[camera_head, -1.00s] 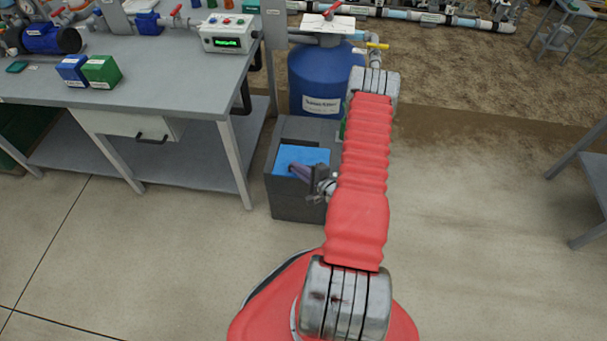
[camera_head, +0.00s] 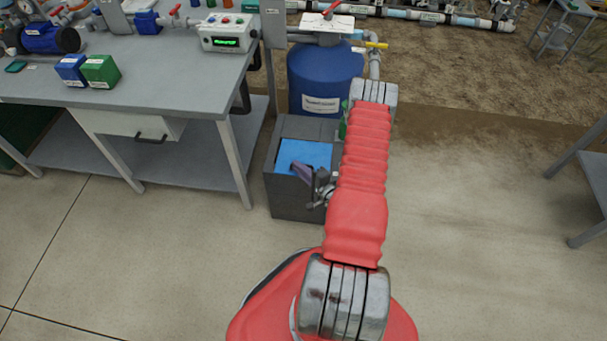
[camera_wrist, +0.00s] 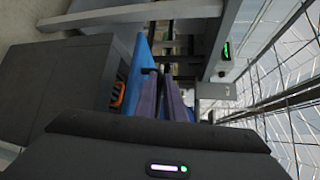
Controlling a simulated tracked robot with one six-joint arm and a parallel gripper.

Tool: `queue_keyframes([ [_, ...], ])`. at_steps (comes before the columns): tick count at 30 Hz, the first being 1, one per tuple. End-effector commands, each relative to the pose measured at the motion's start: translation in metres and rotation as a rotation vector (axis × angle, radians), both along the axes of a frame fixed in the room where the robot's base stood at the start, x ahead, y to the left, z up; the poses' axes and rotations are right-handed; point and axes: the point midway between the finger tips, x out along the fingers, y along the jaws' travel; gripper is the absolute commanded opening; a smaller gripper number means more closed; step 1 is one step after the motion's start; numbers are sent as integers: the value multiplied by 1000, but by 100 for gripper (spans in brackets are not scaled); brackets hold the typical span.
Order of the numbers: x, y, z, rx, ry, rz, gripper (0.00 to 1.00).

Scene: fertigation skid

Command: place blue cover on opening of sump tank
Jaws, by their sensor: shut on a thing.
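In the wrist view the blue cover (camera_wrist: 139,68) shows edge-on beside the dark tank (camera_wrist: 62,85). My gripper (camera_head: 300,170) is shut on the cover near its front part. In the wrist view my gripper's fingers (camera_wrist: 160,92) reach to the cover. My arm hides the tank's right side. Whether the cover rests fully on the rim is unclear.
The grey workbench (camera_head: 190,85) stands to the left, close to the tank, with a control box (camera_head: 228,35) on it. A blue barrel (camera_head: 322,72) stands right behind the tank. Open floor (camera_head: 470,220) lies to the right.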

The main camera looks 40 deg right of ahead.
Motion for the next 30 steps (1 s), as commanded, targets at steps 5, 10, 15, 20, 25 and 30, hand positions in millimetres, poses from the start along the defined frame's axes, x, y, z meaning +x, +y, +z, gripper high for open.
queue_keyframes([
  [5,1,0,-6,-1,-1,2,0],
  [10,1,1,-26,2,0,3,0],
  [15,1,1,-48,1,-1,3,0],
  [20,2,1,-57,0,-2,4,0],
  [25,2,1,-58,0,-1,5,0],
  [30,2,1,-59,0,-1,5,0],
])
